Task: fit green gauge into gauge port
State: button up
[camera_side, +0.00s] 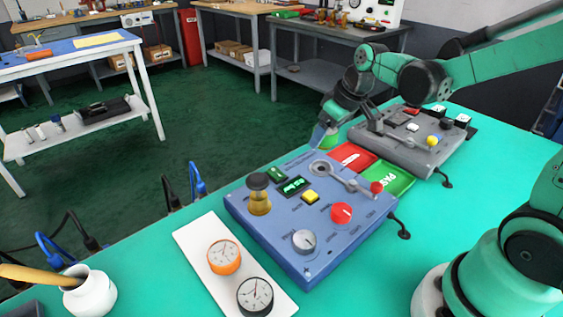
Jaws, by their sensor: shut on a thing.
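My gripper (324,133) is shut on the green gauge (330,142), of which only a small green part shows beside the fingers. Gripper and gauge are in the upper middle of the side view, beyond the far edge of the blue valve positioner box (283,235). A grey round ring (320,168) on the box top, near its far edge, looks like the gauge port. In the picture, the held gauge appears above this ring and apart from it. I cannot tell the gauge's exact height or tilt.
A white tray (196,251) holds an orange gauge (224,257) and a black gauge (255,296). The box top carries a brass-coloured knob (259,195), a red knob (341,212) and a red-tipped lever (376,187). A grey box (400,140) stands behind red and green pads.

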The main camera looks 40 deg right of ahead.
aim_at(322, 169)
jog(key=shift+f, duration=2.25)
jog(key=shift+f, duration=0.6)
jog(key=o, duration=1.1)
jog(key=shift+v, duration=5.45)
jog(key=shift+w+r, duration=0.1)
jog(key=shift+r, duration=3.45)
